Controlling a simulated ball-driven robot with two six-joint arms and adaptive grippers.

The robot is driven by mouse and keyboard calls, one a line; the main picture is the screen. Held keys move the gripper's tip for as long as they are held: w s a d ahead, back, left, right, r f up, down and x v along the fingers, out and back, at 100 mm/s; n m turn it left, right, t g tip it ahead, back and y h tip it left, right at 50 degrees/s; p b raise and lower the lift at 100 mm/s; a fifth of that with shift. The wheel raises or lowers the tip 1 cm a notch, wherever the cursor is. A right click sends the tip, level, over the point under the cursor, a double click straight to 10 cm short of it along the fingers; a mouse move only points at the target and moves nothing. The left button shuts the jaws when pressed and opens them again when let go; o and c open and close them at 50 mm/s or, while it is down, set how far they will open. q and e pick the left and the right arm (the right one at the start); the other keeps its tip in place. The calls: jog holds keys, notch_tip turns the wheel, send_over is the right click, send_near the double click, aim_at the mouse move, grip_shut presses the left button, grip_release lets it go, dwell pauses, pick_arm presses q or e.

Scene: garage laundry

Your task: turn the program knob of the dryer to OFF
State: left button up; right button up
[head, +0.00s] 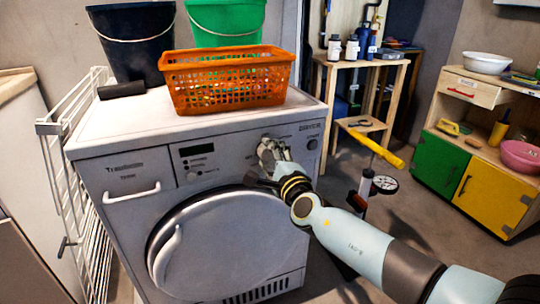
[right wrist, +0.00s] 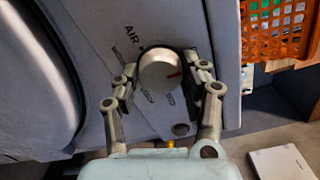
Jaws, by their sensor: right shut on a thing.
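The white dryer (head: 130,215) stands in front of me with its control panel along the top front. Its program knob (right wrist: 159,70) is a round silver dial with a red mark on its right side in the right wrist view. Printed labels, one reading AIR, surround it; the others are too blurred to read. My right gripper (head: 275,153) is at the panel, and its fingers (right wrist: 164,84) are shut on the knob from both sides. In the head view the gripper hides the knob. My left gripper is not in view.
An orange basket (head: 228,80) sits on the dryer top, with a dark bucket (head: 137,45) and a green bucket (head: 226,20) behind. A white drying rack (head: 75,150) stands at the left. A yellow-handled pump (head: 375,150) stands on the floor at right.

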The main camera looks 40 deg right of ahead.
jog(key=shift+f, duration=0.1)
jog(key=o, duration=1.2)
jog(key=v, duration=1.2)
